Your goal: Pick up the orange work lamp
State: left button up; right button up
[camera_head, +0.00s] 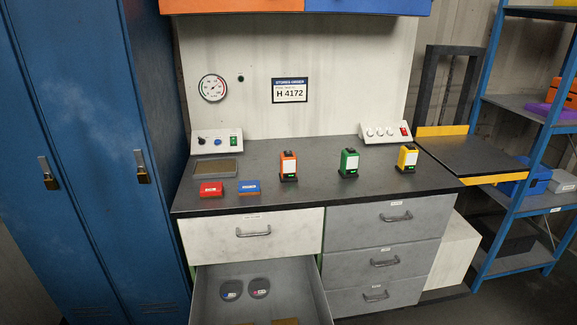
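The orange work lamp (289,166) stands upright on the dark workbench top (320,188), near the middle. It has an orange body, a pale front panel and a dark base. A green lamp (349,163) of the same shape stands to its right, and a yellow one (407,158) farther right. Neither of my grippers shows in the head view.
A red box (211,189) and a blue box (248,187) lie left of the orange lamp. An open drawer (205,297) juts out below with two round dark items (259,287) in it. Blue lockers (75,150) stand left; a blue shelf rack (530,130) stands right.

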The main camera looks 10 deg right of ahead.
aim_at(287, 173)
jog(key=i+l+z, duration=0.1)
jog(key=i+l, duration=0.2)
jog(key=i+u, duration=0.5)
jog(key=i, duration=0.25)
